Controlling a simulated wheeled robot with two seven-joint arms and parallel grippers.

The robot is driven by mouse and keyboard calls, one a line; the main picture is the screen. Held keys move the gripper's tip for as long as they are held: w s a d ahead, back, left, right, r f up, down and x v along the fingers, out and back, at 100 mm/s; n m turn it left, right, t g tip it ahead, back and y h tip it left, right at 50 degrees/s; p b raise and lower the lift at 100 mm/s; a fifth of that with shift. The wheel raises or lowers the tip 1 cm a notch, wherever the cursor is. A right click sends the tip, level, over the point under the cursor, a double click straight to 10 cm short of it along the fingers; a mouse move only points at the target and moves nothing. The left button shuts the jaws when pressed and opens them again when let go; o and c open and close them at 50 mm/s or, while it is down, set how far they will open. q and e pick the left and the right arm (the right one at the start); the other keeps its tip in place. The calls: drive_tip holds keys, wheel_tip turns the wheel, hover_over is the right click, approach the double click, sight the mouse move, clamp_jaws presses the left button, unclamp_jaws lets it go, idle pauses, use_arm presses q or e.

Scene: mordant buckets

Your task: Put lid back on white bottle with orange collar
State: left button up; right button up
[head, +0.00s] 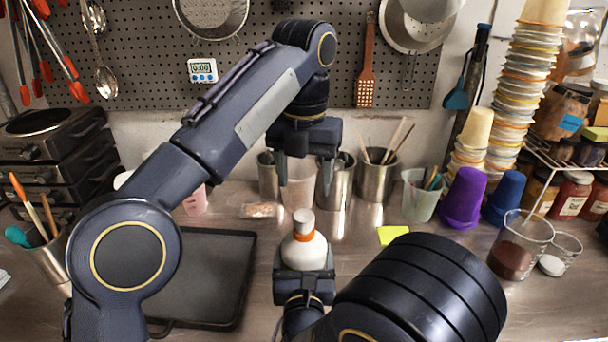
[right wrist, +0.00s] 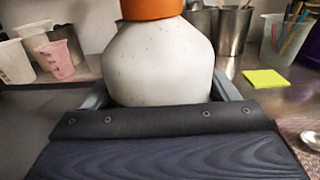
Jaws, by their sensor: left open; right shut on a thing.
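The white bottle (head: 304,254) stands upright in my right gripper (head: 304,284), which is shut around its lower body. Its orange collar (head: 303,237) shows near the top, with a pale cap-like piece (head: 304,218) above it. I cannot tell whether that piece is fully seated. The right wrist view shows the white body (right wrist: 160,65) between the fingers and the orange collar (right wrist: 151,8), cut off by the top edge. My left gripper (head: 305,172) is open and empty, pointing down above the bottle, with a gap between them.
A dark tray (head: 208,285) lies left of the bottle. A yellow note (head: 392,235), a purple cup (head: 463,200) and a beaker (head: 520,245) are to the right. Bare counter shows around the note.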

drive_tip(key=o, duration=1.8)
drive_tip(key=shift+s, duration=0.1)
use_arm(q)
drive_tip(key=shift+f+b, duration=0.6)
drive_tip(key=shift+f, duration=0.05)
use_arm(e)
drive_tip(key=s, duration=0.7)
drive_tip(key=shift+s, duration=0.3)
